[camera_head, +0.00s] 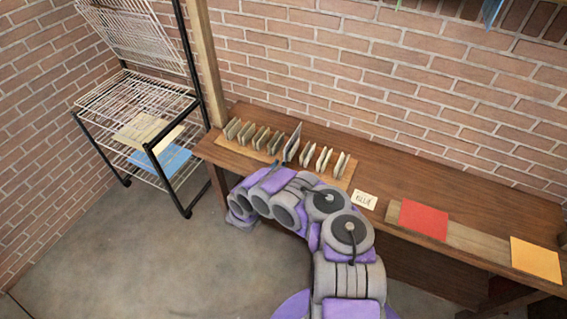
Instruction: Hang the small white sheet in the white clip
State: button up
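A small white card (365,200) with dark lettering lies on the wooden bench, right of my arm. I cannot tell whether it is the small white sheet. I cannot make out a white clip. Corners of a green piece (398,4) and a blue piece (492,13) show at the top edge, and what holds them is out of frame. My purple and grey arm reaches left along the bench's front. Its far end, with my gripper (241,208), is low near the bench's left front; the fingers are not clear.
The bench (400,165) stands against a brick wall, holding a row of upright cards (262,138), a red sheet (423,219) and an orange sheet (535,260). A wire rack (95,105) at left holds pale yellow (142,130) and blue (160,160) sheets. The floor at left is clear.

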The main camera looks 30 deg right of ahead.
jog(key=shift+b+x, duration=0.95)
jog(key=shift+x, duration=1.45)
grip_shut()
jog(key=shift+r, duration=0.1)
notch_tip(320, 180, up, 7)
jog(key=p, duration=0.7)
jog(key=shift+r, duration=0.2)
